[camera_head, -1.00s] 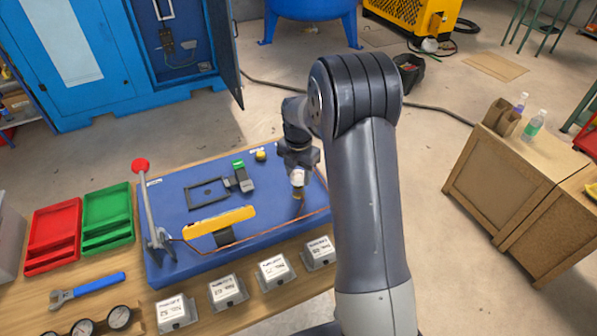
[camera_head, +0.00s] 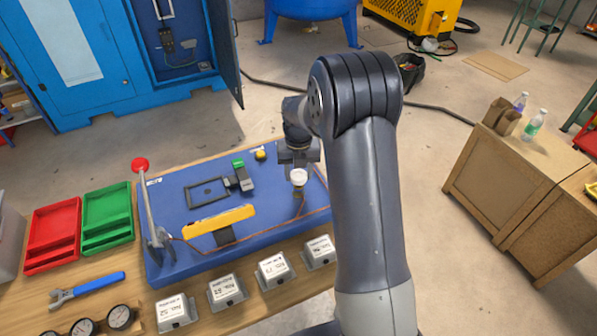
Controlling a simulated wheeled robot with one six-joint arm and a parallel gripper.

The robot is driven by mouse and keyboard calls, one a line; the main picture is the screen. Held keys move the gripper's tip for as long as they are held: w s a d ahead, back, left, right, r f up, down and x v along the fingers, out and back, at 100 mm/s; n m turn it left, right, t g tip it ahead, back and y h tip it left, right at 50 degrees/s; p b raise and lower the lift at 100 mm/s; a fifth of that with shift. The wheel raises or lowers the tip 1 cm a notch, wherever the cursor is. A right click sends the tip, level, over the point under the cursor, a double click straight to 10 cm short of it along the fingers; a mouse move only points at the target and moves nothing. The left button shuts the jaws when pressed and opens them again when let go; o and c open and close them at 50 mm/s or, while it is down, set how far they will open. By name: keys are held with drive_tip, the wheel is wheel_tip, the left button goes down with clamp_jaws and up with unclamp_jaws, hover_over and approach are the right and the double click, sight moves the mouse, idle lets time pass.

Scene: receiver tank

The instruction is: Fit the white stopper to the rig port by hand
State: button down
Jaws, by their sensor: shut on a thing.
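The white stopper (camera_head: 299,176) shows at the lower end of my gripper (camera_head: 298,165), over the right part of the blue rig board (camera_head: 265,215). My gripper is shut on the stopper, though the fingertips are small and partly hidden. A small brass-coloured fitting (camera_head: 299,195), which looks like the rig port, stands on the board directly below the stopper. I cannot tell whether the stopper touches it.
A red-knobbed lever (camera_head: 149,205) stands at the board's left. A yellow bar (camera_head: 218,220) and a green-topped block (camera_head: 241,176) are on the board. Several labelled grey boxes (camera_head: 273,269) line the front. Red (camera_head: 53,236) and green trays (camera_head: 107,214) lie left.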

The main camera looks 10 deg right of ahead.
drive_tip(key=shift+f+b, duration=0.35)
drive_tip(key=shift+f, duration=0.1)
idle(0.3)
